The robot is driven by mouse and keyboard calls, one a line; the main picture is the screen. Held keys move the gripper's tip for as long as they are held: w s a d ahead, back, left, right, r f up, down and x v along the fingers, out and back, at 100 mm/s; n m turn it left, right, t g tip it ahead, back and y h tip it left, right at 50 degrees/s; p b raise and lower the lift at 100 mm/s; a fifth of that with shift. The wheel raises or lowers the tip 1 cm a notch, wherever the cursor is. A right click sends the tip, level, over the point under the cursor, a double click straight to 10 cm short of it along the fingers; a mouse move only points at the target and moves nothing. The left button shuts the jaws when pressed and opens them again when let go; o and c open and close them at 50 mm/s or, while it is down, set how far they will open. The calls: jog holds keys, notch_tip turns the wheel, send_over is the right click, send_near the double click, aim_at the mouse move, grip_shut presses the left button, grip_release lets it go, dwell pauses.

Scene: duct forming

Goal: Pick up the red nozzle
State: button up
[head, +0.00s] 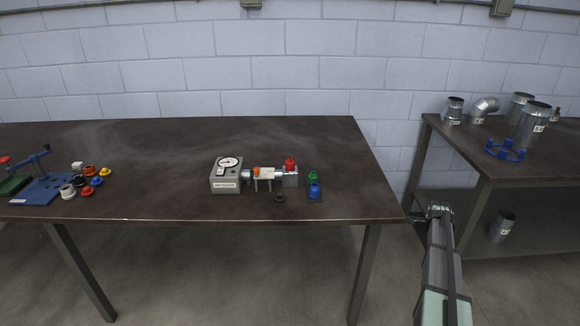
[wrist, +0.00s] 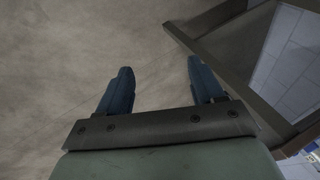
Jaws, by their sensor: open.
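A cluster of small nozzles lies on the left of the dark table. A red-orange one (head: 86,191) sits at its front, but its exact shade is hard to tell at this size. A bright red round part (head: 290,163) stands on the grey block of the tester near the table's middle right. I cannot tell for certain which is the red nozzle. My gripper (head: 440,211) is off the table's right end, far from both parts. In the wrist view my gripper (wrist: 159,66) has its two blue fingers apart, with nothing between them, over bare floor.
The dark table (head: 180,142) has wide clear areas. A gauge box (head: 225,178), green and blue buttons (head: 314,183) and a blue stand (head: 42,188) are on it. A second table (head: 540,178) at right holds metal ducts. My arm is in the gap by both tables' edges.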

jog(key=w+a+r+m+t+y, duration=0.1)
jog(key=w+a+r+y, duration=0.15)
jog(key=w+r, duration=0.55)
jog(key=w+a+r+m+t+y, duration=0.1)
jog(key=w+a+r, duration=0.3)
jog(key=r, duration=0.8)
notch_tip(320, 180, up, 17)
jog(key=m+g, duration=0.1)
jog(key=g, duration=0.5)
send_over(289, 160)
jog(key=shift+h, duration=0.25)
jog(key=f, duration=0.7)
jog(key=shift+w+f, duration=0.2)
jog(key=shift+f, duration=0.15)
jog(key=shift+w+d+f, duration=0.1)
jog(key=shift+w+f, duration=0.05)
jog(key=shift+f, duration=1.3)
jog(key=shift+w+f, duration=0.15)
jog(key=shift+f, duration=1.3)
jog(key=shift+c, duration=0.4)
